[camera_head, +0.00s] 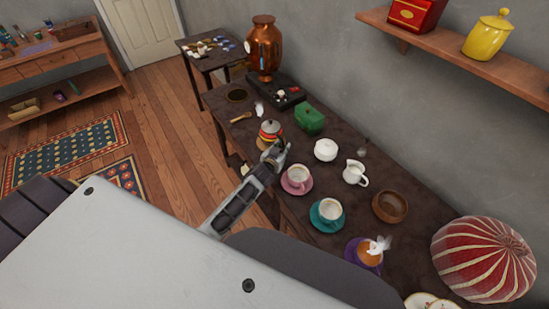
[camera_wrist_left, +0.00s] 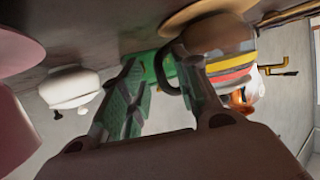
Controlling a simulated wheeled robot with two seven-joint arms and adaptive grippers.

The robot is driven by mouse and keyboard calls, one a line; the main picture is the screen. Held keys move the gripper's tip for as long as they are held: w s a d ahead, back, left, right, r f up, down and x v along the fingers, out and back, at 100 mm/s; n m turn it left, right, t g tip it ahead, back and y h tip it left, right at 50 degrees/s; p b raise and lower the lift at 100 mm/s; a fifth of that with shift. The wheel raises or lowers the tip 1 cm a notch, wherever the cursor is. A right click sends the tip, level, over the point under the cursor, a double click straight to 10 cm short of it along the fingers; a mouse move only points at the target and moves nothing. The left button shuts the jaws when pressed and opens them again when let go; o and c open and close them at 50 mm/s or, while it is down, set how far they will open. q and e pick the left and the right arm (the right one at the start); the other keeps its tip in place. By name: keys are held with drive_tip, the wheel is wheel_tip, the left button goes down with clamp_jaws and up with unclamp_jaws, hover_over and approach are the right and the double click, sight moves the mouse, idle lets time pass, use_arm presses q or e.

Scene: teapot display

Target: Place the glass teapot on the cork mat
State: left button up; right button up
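The glass teapot (camera_head: 270,131), with red, yellow and dark bands and a grey lid, is upright near the middle of the dark table. A tan round disc (camera_head: 262,144) that looks like cork shows at its base; it also shows in the left wrist view (camera_wrist_left: 200,14). My left gripper (camera_head: 279,151) is at the teapot's near side. The left wrist view is turned over and shows the teapot (camera_wrist_left: 232,66) close up. Its handle (camera_wrist_left: 163,72) lies between my spread fingers (camera_wrist_left: 155,68), closer to the right one. My right gripper is not in view.
A green box (camera_head: 309,119), a white sugar bowl (camera_head: 325,150), a white creamer (camera_head: 355,173) and a pink cup (camera_head: 298,175) stand around the gripper. A copper urn (camera_head: 263,48) stands farther back. A dark round piece (camera_head: 237,95) lies at the far end, with some bare tabletop near it.

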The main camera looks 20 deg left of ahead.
use_arm(q)
drive_tip(key=v, duration=1.1)
drive_tip(key=shift+s+r, duration=0.15)
drive_tip(key=shift+s, duration=0.25)
idle(0.9)
